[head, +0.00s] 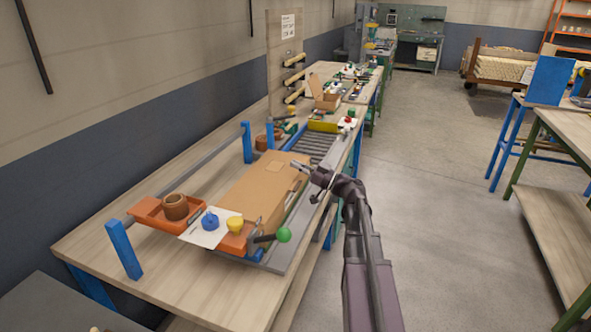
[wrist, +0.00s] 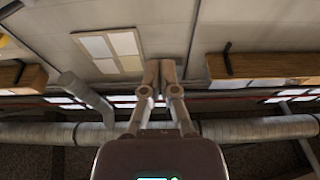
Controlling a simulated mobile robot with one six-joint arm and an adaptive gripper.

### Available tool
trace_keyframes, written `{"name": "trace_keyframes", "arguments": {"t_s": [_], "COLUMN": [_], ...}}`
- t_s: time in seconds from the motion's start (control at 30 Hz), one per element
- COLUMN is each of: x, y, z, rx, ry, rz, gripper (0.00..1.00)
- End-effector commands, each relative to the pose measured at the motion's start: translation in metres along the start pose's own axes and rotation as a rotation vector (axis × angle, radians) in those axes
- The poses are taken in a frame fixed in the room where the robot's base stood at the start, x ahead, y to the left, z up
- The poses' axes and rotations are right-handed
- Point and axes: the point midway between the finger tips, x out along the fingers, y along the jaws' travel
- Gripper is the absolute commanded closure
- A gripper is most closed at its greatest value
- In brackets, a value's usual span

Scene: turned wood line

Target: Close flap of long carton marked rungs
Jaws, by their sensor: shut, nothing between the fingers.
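A long brown carton (head: 255,195) lies on the workbench in the head view, with a small paler patch on its top near the far end. Its top looks flat; I cannot make out a raised flap or read any marking on it. My gripper (head: 296,164) is at the carton's far right end, close to its edge; I cannot tell if they touch. In the wrist view my gripper (wrist: 159,68) has its two fingers together and empty, seen against the ceiling. The carton is not in the wrist view.
A green-knobbed lever (head: 284,235) stands near the front. A roller conveyor (head: 312,146) and a smaller open carton (head: 325,94) lie beyond.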

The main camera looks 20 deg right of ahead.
Motion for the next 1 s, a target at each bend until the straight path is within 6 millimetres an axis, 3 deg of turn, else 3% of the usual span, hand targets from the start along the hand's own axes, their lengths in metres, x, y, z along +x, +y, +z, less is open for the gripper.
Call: {"name": "trace_keyframes", "arguments": {"t_s": [0.7, 1.0], "x": [-0.033, -0.037], "y": [0.0, -0.001], "z": [0.058, 0.07], "rx": [0.0, 0.0], "ry": [0.012, 0.012], "rz": [-0.001, -0.002], "gripper": [1.0, 1.0]}}
